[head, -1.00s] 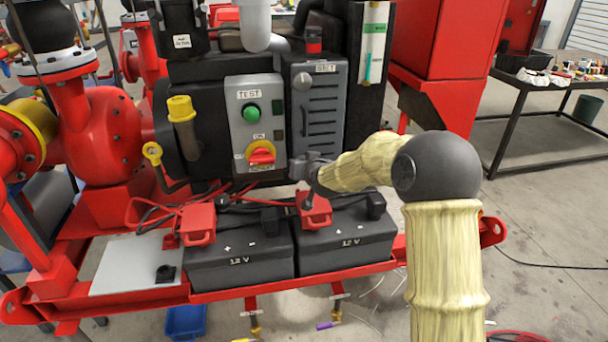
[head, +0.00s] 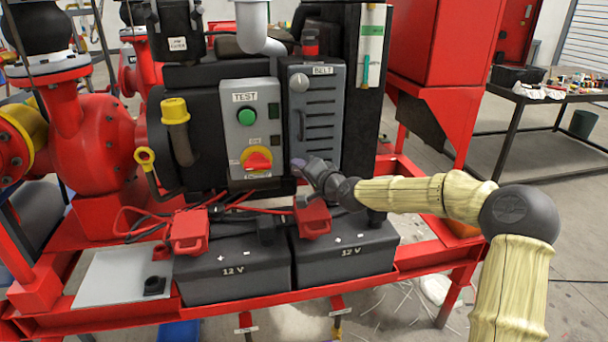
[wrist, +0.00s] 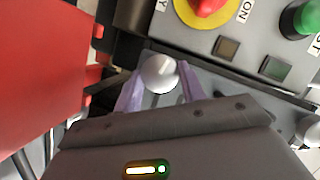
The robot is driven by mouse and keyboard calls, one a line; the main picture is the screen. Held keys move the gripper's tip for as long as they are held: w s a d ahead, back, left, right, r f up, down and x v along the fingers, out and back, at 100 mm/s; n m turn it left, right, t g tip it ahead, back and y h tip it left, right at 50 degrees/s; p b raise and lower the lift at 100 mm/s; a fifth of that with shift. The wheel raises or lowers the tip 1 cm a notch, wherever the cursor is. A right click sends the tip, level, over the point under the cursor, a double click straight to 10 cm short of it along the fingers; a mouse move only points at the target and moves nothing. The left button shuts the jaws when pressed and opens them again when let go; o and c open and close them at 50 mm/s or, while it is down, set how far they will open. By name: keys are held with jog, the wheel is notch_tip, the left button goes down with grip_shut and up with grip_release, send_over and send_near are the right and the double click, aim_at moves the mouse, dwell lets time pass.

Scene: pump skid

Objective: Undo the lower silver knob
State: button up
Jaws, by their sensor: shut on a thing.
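The lower silver knob (wrist: 159,73) shows in the wrist view, round and pale, between the two purple fingers of my gripper (wrist: 158,88). The fingers are shut on it from both sides. In the head view my gripper (head: 300,166) is at the lower left corner of the grey BELT cover (head: 327,137), and the knob is hidden there. The upper silver knob (head: 299,82) sits at the cover's top left, untouched. It also appears at the right edge of the wrist view. The cover looks closed against the engine.
The TEST panel (head: 247,128), with a green button and a red-and-yellow switch, stands just left of the cover. Two black 12 V batteries (head: 345,254) with red clamps sit below.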

jog(key=shift+m, duration=0.5)
jog(key=o, duration=1)
jog(key=shift+c, duration=0.2)
jog(key=shift+d, duration=0.1)
jog(key=p+v, duration=0.2)
jog(key=v, duration=1.5)
jog(key=shift+d+f, duration=0.25)
jog(key=shift+f, duration=0.05)
jog(key=shift+s, duration=0.1)
